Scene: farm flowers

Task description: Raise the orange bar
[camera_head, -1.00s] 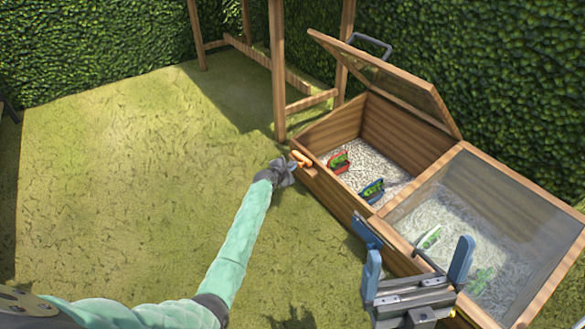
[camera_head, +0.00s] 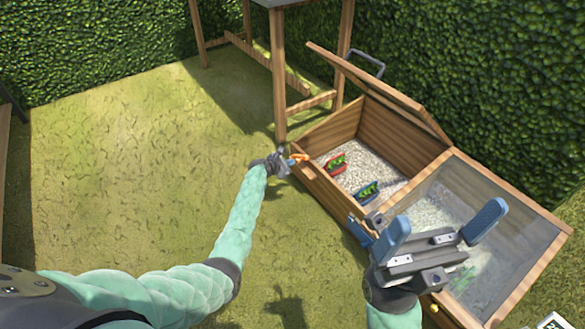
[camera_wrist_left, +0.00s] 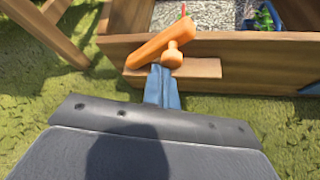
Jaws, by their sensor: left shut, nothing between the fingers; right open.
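The orange bar (camera_wrist_left: 162,36) is mounted on the front wall of the wooden cold frame, by its left corner; it also shows small in the head view (camera_head: 299,158). My left gripper (camera_head: 287,166) is shut and empty. Its blue fingertips (camera_wrist_left: 164,75) are just below the knob; I cannot tell whether they touch it. My right gripper (camera_head: 440,233) is open and empty, above the front of the frame's right half.
The left lid (camera_head: 385,85) of the cold frame is raised; the right glass lid (camera_head: 490,215) is closed. A wooden table (camera_head: 279,80) stands behind. Grass on the left is free.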

